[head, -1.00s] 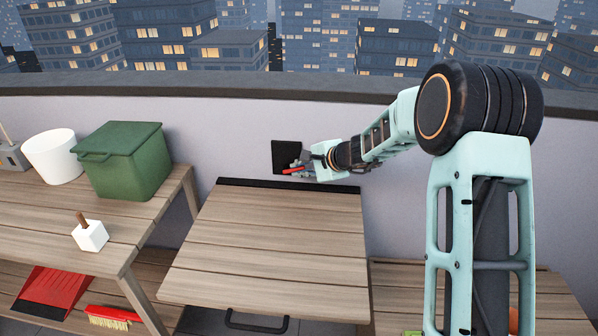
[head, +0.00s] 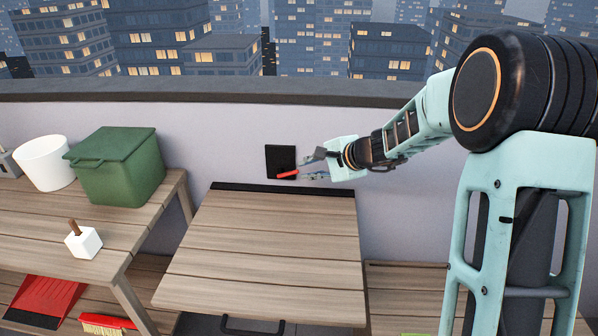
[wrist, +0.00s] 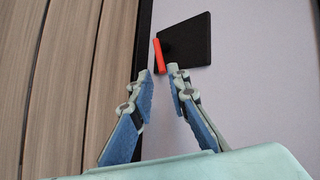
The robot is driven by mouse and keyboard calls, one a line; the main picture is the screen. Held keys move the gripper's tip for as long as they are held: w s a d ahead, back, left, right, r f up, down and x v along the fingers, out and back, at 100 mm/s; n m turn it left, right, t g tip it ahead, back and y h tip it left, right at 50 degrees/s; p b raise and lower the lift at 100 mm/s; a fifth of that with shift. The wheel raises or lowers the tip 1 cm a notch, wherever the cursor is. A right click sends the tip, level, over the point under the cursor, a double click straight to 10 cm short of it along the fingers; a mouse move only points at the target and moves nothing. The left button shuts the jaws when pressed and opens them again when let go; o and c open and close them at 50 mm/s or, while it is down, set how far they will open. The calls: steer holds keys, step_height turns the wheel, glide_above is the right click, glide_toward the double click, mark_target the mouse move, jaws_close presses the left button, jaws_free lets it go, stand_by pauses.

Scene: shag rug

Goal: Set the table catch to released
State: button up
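The table catch is a black square plate (head: 274,158) on the wall above the table's back edge, with a red lever (head: 287,174) at its lower part. In the head view the lever slants slightly up to the right. The wrist view shows the red lever (wrist: 159,56) against the black plate (wrist: 187,40). The wooden table panel (head: 270,240) lies flat, with a black strip along its wall edge. My gripper (head: 304,169) is open just right of the lever. In the wrist view its fingertips (wrist: 160,71) are spread, with the lever just beyond the gap; contact is not clear.
A side bench at left holds a green lidded box (head: 115,170), a white bucket (head: 45,163) and a white block with a brown handle (head: 83,243). A red dustpan (head: 45,302) and brush (head: 105,323) lie below. The table panel is bare.

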steer(key=shift+v, duration=2.05)
